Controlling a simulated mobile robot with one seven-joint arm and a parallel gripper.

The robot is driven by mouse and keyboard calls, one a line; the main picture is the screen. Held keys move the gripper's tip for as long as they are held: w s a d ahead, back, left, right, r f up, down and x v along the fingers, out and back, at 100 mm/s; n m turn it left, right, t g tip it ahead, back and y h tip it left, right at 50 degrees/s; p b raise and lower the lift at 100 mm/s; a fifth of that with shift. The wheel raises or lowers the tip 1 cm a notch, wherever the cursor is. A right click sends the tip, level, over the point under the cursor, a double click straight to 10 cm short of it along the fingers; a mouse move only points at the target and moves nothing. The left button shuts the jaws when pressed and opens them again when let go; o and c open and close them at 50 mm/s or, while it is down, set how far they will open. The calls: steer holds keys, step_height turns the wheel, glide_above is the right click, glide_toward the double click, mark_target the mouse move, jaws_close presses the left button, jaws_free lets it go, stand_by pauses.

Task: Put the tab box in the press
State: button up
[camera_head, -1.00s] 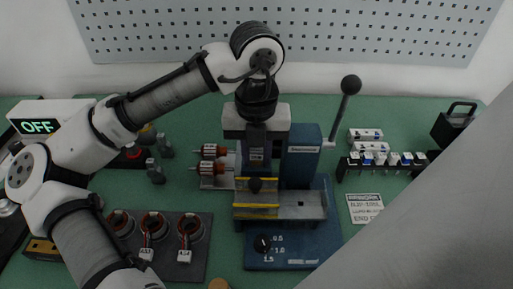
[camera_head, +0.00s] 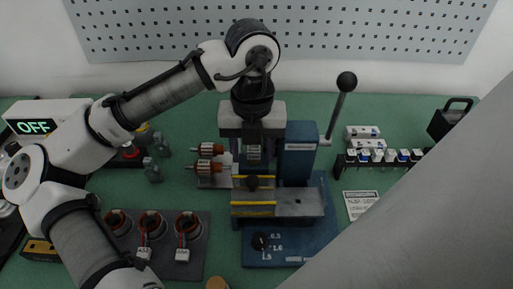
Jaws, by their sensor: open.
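The press (camera_head: 302,160) is the blue machine in the middle of the bench, with a black-knobbed lever (camera_head: 336,109) at its right. My gripper (camera_head: 253,158) points down at the left front of the press column, its jaws open. I see nothing clearly held. I cannot tell which object is the tab box; small white boxes (camera_head: 362,132) lie at the right, and the area under my gripper is partly hidden.
A dark tray (camera_head: 190,262) with several copper-wound stators lies at front left. A rack of blue-and-white pieces (camera_head: 378,157), a printed card (camera_head: 360,203) and a black handled case (camera_head: 450,117) are at the right.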

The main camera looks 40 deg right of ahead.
step_height(320, 180, up, 14)
steer(key=p, duration=0.1)
steer(key=shift+s+d, duration=0.15)
steer(key=shift+d, duration=0.05)
steer(key=shift+p, duration=0.3)
stand_by(0.5)
